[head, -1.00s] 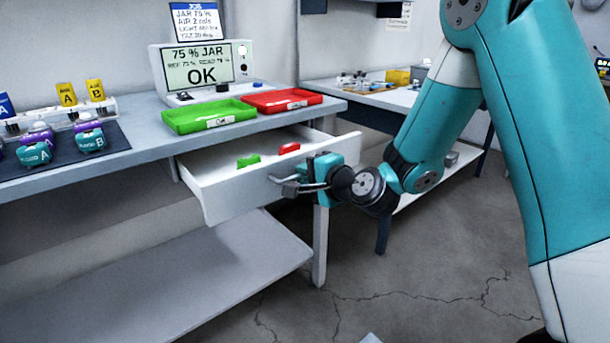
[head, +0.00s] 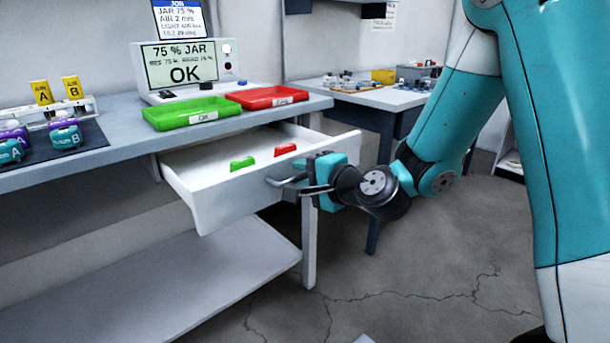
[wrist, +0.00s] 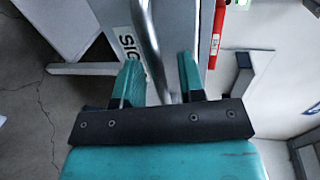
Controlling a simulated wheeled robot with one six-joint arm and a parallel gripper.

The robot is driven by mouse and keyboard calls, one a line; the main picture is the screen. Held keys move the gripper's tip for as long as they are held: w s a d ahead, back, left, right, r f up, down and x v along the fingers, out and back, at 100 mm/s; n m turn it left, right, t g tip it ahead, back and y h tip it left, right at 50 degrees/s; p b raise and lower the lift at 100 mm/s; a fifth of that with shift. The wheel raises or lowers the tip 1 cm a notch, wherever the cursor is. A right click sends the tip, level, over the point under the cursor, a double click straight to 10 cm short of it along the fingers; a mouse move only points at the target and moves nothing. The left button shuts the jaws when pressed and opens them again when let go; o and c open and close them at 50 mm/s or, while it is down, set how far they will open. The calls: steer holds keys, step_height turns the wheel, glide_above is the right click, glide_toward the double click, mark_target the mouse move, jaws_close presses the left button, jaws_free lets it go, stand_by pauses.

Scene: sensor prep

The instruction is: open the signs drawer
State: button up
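The drawer (head: 225,200) under the bench is pulled well out, and its white front faces me. A green sign (head: 242,163) and a red sign (head: 285,149) lie inside it. The grey bar handle (head: 283,183) is on the drawer front, and it also shows in the wrist view (wrist: 152,45). My gripper (head: 303,187) is at this handle. In the wrist view my two teal fingers (wrist: 162,78) stand on either side of the bar, close around it. Part of the drawer lettering shows behind the bar; the rest is hidden.
A green tray (head: 190,114) and a red tray (head: 268,97) stand on the bench above the drawer. A display box (head: 186,66) stands behind them. A second table (head: 375,95) stands behind.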

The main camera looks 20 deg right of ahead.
steer(key=b+v, duration=0.7)
steer(key=b, duration=0.3)
steer(key=shift+s, duration=0.3)
stand_by(0.4)
